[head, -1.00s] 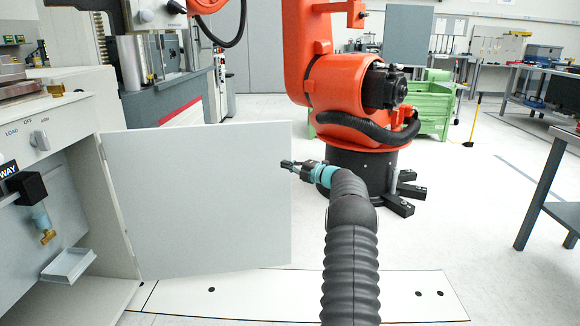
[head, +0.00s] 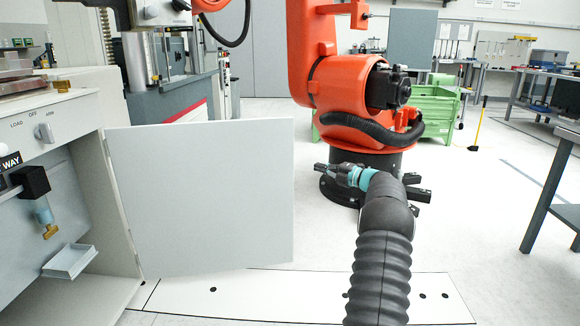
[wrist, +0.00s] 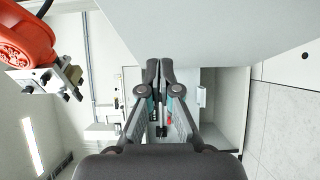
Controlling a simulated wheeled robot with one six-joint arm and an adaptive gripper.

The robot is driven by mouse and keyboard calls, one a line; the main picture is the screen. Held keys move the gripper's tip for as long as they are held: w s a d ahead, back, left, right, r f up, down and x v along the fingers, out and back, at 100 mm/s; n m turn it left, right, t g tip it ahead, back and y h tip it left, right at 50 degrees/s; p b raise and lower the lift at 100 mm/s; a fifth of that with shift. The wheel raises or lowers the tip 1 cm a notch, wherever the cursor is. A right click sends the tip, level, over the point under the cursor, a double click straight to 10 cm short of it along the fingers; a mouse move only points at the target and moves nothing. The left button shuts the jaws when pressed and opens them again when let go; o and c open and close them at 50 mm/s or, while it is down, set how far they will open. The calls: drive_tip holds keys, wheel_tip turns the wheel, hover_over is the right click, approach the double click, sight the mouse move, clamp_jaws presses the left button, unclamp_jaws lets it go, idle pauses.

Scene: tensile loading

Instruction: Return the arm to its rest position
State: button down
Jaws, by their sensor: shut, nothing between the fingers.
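My gripper (head: 322,168) is at the end of my black-sleeved arm, right of the open cabinet door in the head view. It points left and is apart from the door. In the wrist view my gripper (wrist: 159,64) has its two fingers together at the tips, with nothing between them.
The open white cabinet door (head: 205,200) stands left of my gripper, hinged to the cabinet (head: 75,160). A large orange robot arm (head: 350,90) stands behind my gripper. A green crate (head: 440,105) and a table (head: 560,190) are farther right. Open floor lies between.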

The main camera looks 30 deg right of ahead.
drive_tip(key=s+d+f+m+g+h, duration=0.45)
drive_tip(key=d+f+m+h, duration=0.45)
drive_tip(key=d+m+h, duration=0.6)
drive_tip(key=s+a+r+m+g+y, duration=0.2)
drive_tip(key=s+a, duration=1.1)
drive_tip(key=a, duration=0.8)
drive_tip(key=s+a+r+m+g+y, duration=0.2)
drive_tip(key=s+a, duration=1.1)
drive_tip(key=a, duration=0.8)
drive_tip(key=s+a+r+m+g+y+p, duration=0.1)
drive_tip(key=s+a+r+m+g+y, duration=0.1)
drive_tip(key=s+a, duration=1.1)
drive_tip(key=a+r+m+y, duration=0.1)
drive_tip(key=a+r+y, duration=0.1)
drive_tip(key=a, duration=0.6)
drive_tip(key=shift+s+r, duration=0.25)
drive_tip(key=shift+r, duration=0.35)
